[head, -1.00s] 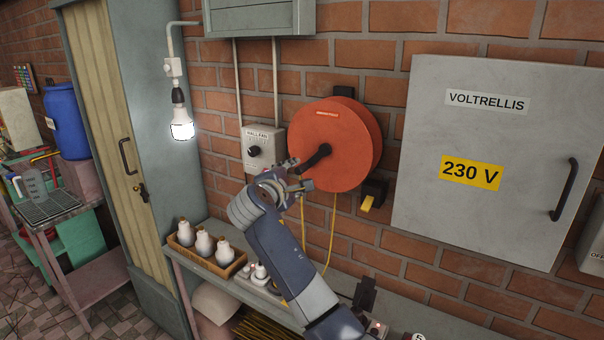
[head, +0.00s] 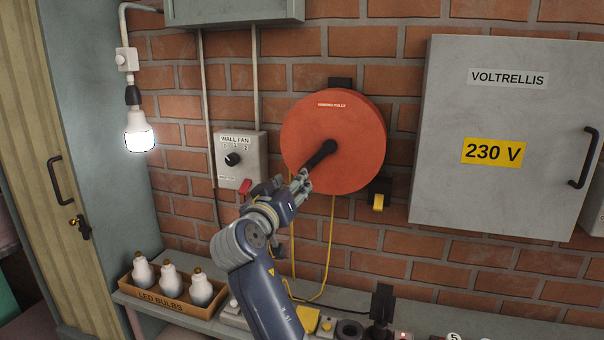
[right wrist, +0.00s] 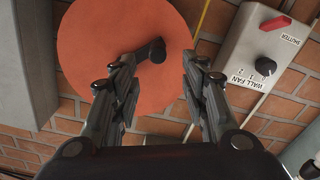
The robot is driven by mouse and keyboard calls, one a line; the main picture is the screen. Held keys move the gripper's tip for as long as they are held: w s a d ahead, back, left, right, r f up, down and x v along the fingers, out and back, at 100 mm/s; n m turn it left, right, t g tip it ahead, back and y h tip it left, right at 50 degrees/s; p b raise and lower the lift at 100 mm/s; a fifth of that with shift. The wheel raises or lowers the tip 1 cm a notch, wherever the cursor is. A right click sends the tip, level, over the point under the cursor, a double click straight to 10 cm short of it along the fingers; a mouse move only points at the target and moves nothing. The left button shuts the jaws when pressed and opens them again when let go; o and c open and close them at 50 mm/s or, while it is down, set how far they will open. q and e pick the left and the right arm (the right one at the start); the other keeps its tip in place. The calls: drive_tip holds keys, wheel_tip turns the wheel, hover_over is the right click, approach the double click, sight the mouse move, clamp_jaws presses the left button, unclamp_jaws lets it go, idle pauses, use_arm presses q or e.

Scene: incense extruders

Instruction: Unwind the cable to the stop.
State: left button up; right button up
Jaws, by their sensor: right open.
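The orange cable reel (head: 350,120) hangs on the brick wall and has a small label. Its black crank (head: 322,154) points down-left from the hub. Yellow cable (head: 331,235) hangs below the reel to the bench. My right gripper (head: 302,180) is at the crank's lower end, below and left of the hub. In the right wrist view, my right gripper (right wrist: 158,62) is open, its fingers apart with the dark crank knob (right wrist: 153,50) near the gap between the tips. I cannot tell whether a finger touches it. My left gripper is not in view.
A wall fan switch box (head: 241,160) with a red switch is left of the reel. A grey 230 V cabinet (head: 500,190) is at right. The bench below holds a box of LED bulbs (head: 160,305) and small devices. A lit bulb (head: 139,138) hangs at left.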

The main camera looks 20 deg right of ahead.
sight(316, 160)
drive_tip(key=p+x, duration=0.3)
drive_tip(key=x, duration=0.5)
drive_tip(key=shift+w+d+r, duration=0.1)
drive_tip(key=shift+w+d, duration=0.05)
drive_tip(key=shift+d, duration=0.1)
drive_tip(key=shift+w+d, duration=0.4)
drive_tip(key=shift+w, duration=0.05)
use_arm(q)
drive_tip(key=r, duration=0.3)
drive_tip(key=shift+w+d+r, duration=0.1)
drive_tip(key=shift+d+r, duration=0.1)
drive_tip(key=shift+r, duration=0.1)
use_arm(e)
drive_tip(key=shift+w+d, duration=0.1)
drive_tip(key=shift+w, duration=0.1)
clamp_jaws()
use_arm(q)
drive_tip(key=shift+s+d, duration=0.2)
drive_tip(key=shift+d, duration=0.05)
